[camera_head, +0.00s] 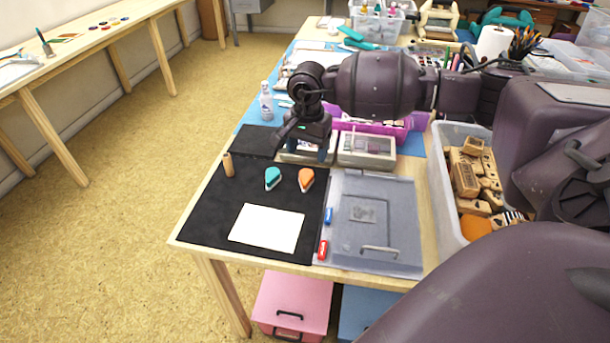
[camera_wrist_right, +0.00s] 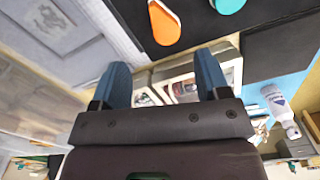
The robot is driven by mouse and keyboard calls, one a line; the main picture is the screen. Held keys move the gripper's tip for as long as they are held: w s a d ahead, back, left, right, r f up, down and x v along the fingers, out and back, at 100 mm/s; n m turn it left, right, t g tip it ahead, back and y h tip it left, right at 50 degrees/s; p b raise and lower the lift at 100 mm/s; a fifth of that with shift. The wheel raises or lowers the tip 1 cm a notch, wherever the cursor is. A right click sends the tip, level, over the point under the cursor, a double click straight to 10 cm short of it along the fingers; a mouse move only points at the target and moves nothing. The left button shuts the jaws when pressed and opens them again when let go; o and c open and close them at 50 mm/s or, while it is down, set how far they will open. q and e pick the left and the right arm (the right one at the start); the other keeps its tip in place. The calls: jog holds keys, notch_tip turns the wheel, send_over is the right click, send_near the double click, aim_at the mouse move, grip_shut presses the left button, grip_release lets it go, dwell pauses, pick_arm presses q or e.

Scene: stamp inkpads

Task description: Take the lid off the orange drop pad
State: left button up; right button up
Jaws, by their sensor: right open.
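The orange drop pad (camera_head: 306,179) lies on the black mat (camera_head: 205,215), near the mat's right edge. It has an orange top and a pale tip toward the front. In the right wrist view the orange drop pad (camera_wrist_right: 164,22) is just beyond my fingertips, toward the top. My right gripper (camera_head: 303,146) is open and empty, behind the pad in the head view and apart from it. Its two blue fingers also show in the right wrist view (camera_wrist_right: 163,72). My left gripper is not in view.
A teal drop pad (camera_head: 272,176) lies close left of the orange one. A white sheet (camera_head: 267,228) and a wooden peg (camera_head: 228,165) are on the mat. A grey board (camera_head: 400,215) lies to the right; a bin of wooden stamps (camera_head: 439,160) stands beyond it.

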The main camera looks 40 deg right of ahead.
aim_at(305, 174)
notch_tip(305, 174, down, 3)
jog(key=shift+f, duration=0.2)
jog(key=shift+w+d+f+b, duration=0.1)
jog(key=shift+w+f+b, duration=0.1)
jog(key=shift+f, duration=0.65)
jog(key=shift+w+f+b, duration=0.15)
jog(key=shift+f+b, duration=0.1)
jog(key=shift+f, duration=0.6)
jog(key=shift+w+d+f+b, duration=0.1)
jog(key=shift+w+f+b, duration=0.1)
jog(key=shift+f, duration=0.65)
jog(key=shift+a+r, duration=0.1)
jog(key=c, duration=1)
